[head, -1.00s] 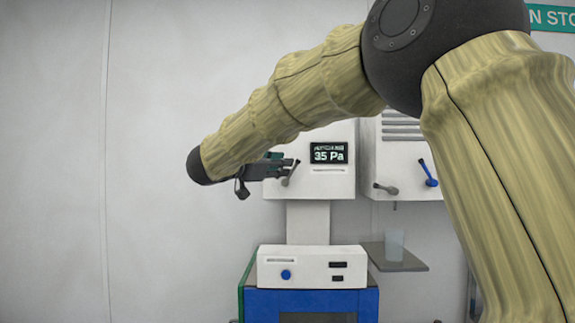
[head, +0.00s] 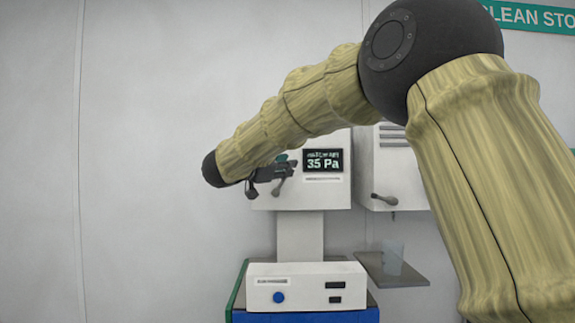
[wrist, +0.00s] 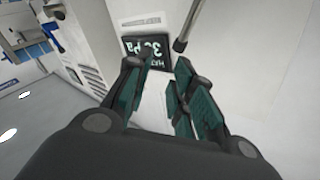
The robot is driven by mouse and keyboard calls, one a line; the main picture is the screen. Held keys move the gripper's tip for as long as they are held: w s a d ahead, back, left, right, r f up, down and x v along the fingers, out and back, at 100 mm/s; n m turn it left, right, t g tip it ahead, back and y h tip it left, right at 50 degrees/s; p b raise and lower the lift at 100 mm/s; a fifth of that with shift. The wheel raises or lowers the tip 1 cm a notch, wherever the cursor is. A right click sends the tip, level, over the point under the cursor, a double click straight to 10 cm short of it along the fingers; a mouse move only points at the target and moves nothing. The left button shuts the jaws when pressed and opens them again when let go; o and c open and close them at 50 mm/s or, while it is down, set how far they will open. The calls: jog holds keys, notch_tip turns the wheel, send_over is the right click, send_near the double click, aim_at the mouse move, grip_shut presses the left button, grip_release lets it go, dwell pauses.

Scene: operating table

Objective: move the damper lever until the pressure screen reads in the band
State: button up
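The pressure screen (head: 323,161) is a dark panel on a white wall box and reads 35 Pa. It also shows upside down in the wrist view (wrist: 147,47). The damper lever (head: 279,188) is a grey rod on the box left of the screen, slanting down to the left. In the wrist view the lever (wrist: 187,25) comes down from the top edge, its end close to my right fingertip. My gripper (head: 287,169) is in front of the box's left part. Its fingers (wrist: 157,64) are apart with nothing between them. I cannot tell whether one touches the lever.
A second wall box (head: 393,168) with a grey lever (head: 384,199) stands to the right, partly behind my arm. A shelf (head: 395,275) with a clear cup (head: 393,258) is below it. A white device (head: 306,287) sits below the screen. The wall at left is clear.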

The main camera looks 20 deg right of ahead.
aim_at(283, 180)
jog(key=w+f, duration=0.1)
jog(key=w, duration=0.1)
jog(key=w+d+f, duration=0.1)
jog(key=w, duration=0.2)
jog(key=w+f, duration=0.1)
jog(key=w, duration=0.1)
jog(key=shift+w+d+f+p, duration=0.2)
jog(key=shift+w+f+p, duration=0.05)
jog(key=shift+p, duration=0.1)
jog(key=shift+s+r, duration=0.15)
jog(key=shift+s, duration=0.05)
jog(key=shift+s+d+r, duration=0.35)
jog(key=shift+s+d, duration=0.15)
jog(key=shift+s, duration=0.3)
jog(key=shift+w+a+f, duration=0.1)
jog(key=shift+w+f, duration=0.05)
jog(key=shift+w, duration=0.1)
jog(key=shift+c, duration=0.8)
jog(key=shift+w+a+f, duration=0.1)
jog(key=shift+w+a, duration=0.05)
jog(key=c, duration=0.4)
grip_shut()
